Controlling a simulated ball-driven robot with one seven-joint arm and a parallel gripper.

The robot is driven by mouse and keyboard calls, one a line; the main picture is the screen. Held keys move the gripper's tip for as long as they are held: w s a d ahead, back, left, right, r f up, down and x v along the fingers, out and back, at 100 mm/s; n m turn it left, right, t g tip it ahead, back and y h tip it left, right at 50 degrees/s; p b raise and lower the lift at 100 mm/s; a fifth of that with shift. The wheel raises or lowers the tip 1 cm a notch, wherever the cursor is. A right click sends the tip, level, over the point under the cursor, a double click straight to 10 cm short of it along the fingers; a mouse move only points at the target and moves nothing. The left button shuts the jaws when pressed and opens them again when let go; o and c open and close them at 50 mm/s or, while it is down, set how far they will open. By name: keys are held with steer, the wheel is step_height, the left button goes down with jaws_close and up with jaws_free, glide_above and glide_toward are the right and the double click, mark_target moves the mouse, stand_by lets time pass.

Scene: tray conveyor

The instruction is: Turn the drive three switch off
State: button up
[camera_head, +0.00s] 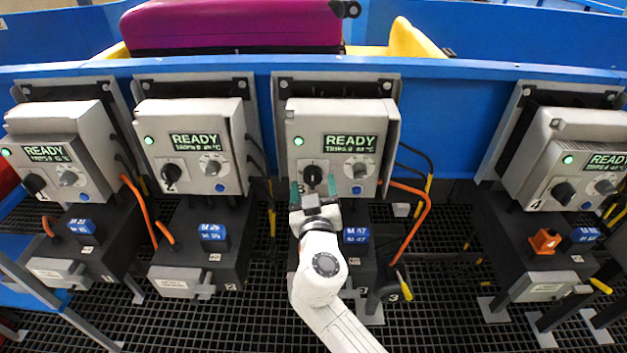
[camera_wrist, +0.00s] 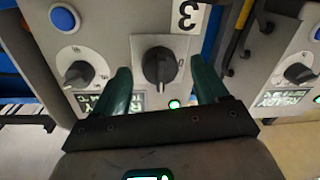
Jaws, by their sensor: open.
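The drive three box (camera_head: 385,120) is a grey control box with a lit READY display and a green lamp. Its switch is a black rotary knob (camera_head: 313,175) at the lower left of the box face. In the wrist view the knob (camera_wrist: 159,66) sits on a grey plate beside an upside-down 3 label (camera_wrist: 185,15), with its grip bar roughly upright in the picture. My gripper (camera_head: 313,189) is open in front of the knob. In the wrist view its teal fingers (camera_wrist: 163,88) stand on either side of the knob, with visible gaps. Whether they reach its depth is unclear.
Similar boxes stand at left, drive one (camera_head: 85,135) and drive two (camera_head: 225,115), and at right, drive four (camera_head: 590,130). A grey dial (camera_head: 360,170) and a blue button (camera_head: 358,190) are beside the knob. An orange cable (camera_head: 415,225) hangs at right. A purple suitcase (camera_head: 235,25) lies behind.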

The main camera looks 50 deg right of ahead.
steer(key=shift+x, duration=0.9)
steer(key=c, duration=1.1)
